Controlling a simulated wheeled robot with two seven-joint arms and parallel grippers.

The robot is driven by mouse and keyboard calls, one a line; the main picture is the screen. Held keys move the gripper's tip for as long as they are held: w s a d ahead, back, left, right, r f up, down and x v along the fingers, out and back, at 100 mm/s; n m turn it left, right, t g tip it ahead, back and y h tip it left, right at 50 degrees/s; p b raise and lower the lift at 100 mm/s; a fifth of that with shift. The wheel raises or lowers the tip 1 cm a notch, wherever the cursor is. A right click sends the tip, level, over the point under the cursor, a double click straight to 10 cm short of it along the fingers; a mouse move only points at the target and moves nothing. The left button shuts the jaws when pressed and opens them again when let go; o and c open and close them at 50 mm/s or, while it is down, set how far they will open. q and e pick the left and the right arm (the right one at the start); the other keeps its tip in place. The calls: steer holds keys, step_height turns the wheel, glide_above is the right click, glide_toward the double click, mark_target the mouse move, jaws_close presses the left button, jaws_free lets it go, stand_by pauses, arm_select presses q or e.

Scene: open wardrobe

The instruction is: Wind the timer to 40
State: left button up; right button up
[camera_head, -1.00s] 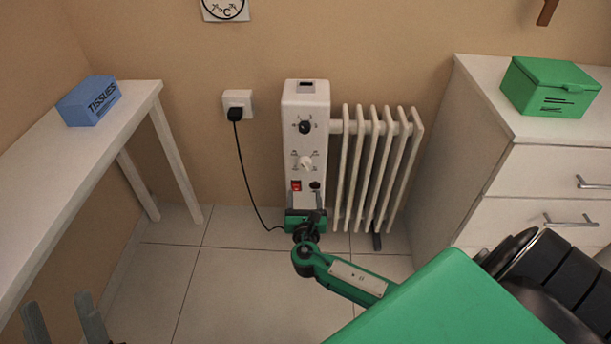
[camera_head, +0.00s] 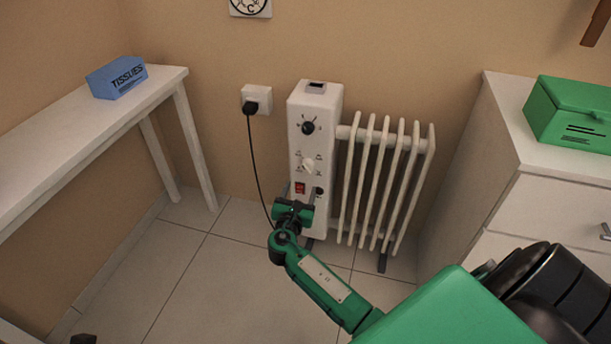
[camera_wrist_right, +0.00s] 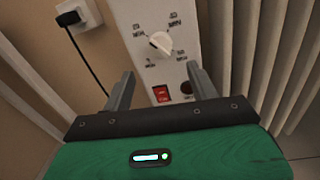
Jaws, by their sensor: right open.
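The white timer knob (camera_head: 308,166) sits on the front panel of the white oil heater (camera_head: 316,100), below a black knob (camera_head: 308,128). In the right wrist view the timer knob (camera_wrist_right: 160,42) lies beyond the fingertips, with minute labels around it. Its grip bar is slanted; the exact setting cannot be read. My right gripper (camera_head: 300,193) is in front of the panel's lower part, below the timer knob. Its fingers (camera_wrist_right: 161,72) are apart with nothing between them, near the red switch (camera_wrist_right: 160,92). A small dark piece at the bottom left (camera_head: 83,339) may be my left gripper.
White radiator fins (camera_head: 385,190) stand right of the panel. A black cord (camera_head: 257,170) hangs from the wall socket (camera_head: 256,98) at the left. A white table with a blue tissue box (camera_head: 117,77) is left; white drawers with a green box (camera_head: 570,112) are right.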

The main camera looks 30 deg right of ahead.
mark_target(306, 171)
steer(key=b+x, duration=0.2)
steer(key=x, duration=0.6)
steer(key=shift+w+d, duration=0.15)
steer(key=shift+d, duration=0.1)
steer(key=c, duration=1)
